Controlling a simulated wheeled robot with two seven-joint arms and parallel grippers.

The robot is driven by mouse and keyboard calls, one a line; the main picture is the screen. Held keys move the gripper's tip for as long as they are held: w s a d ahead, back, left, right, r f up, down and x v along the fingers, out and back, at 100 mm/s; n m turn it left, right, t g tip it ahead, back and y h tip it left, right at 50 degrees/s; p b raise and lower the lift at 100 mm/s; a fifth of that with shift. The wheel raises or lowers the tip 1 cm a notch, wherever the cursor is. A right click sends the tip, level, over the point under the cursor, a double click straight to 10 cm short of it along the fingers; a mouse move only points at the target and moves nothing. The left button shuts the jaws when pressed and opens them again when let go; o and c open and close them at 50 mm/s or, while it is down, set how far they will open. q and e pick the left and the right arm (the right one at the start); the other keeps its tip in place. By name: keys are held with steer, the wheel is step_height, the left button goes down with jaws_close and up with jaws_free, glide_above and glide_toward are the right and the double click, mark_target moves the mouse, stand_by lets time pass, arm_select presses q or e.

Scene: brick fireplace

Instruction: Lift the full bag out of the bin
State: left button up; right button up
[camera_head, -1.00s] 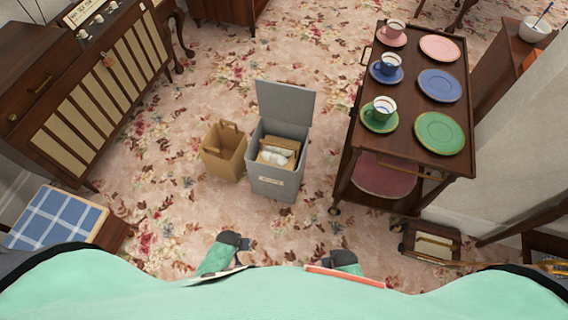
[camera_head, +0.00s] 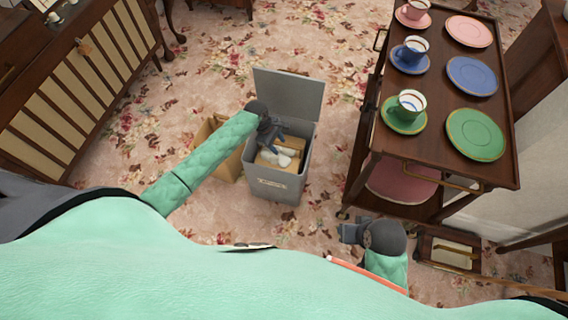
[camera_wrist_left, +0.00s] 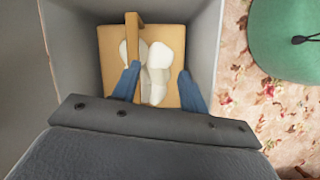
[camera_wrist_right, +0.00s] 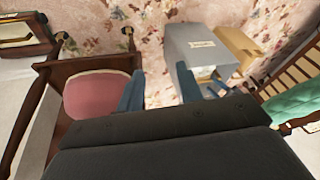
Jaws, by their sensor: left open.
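The grey bin (camera_head: 277,186) stands on the carpet with its lid (camera_head: 289,94) raised at the back. Inside it sits a brown paper bag (camera_wrist_left: 112,52) with whitish crumpled contents (camera_wrist_left: 159,72) and an upright handle (camera_wrist_left: 132,45). My left gripper (camera_head: 273,143) reaches down into the bin's mouth. Its fingers are apart; in the left wrist view (camera_wrist_left: 158,88) the handle stands close by the left finger, and I cannot tell whether they touch. My right gripper (camera_head: 346,232) is open and empty, low beside the trolley; its fingers also show in the right wrist view (camera_wrist_right: 160,92).
Another brown paper bag (camera_head: 229,164) stands left of the bin, partly behind my left arm. A wooden trolley (camera_head: 437,166) with cups and plates stands at the right. A slatted cabinet (camera_head: 70,108) is at the left. Carpet around the bin's front is clear.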

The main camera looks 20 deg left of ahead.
arm_select(q)
steer(key=w+a+n, duration=0.2)
steer(key=w, duration=0.1)
steer(key=shift+w+a+f, duration=0.1)
steer(key=shift+w+f, duration=0.05)
steer(key=shift+w, duration=0.1)
steer(key=shift+w+f+n, duration=0.1)
steer(key=shift+f+n, duration=0.1)
steer(key=shift+n, duration=0.1)
steer(key=shift+x, duration=1.05)
steer(key=x, duration=0.3)
steer(key=a+x, duration=0.1)
steer(key=shift+w+d+f, duration=0.2)
steer(key=shift+w+f, duration=0.15)
steer(key=shift+f, duration=0.15)
steer(key=shift+d+f, duration=0.1)
steer(key=shift+f, duration=0.15)
steer(key=shift+f+p, duration=0.25)
steer(key=shift+p, duration=0.15)
jaws_close()
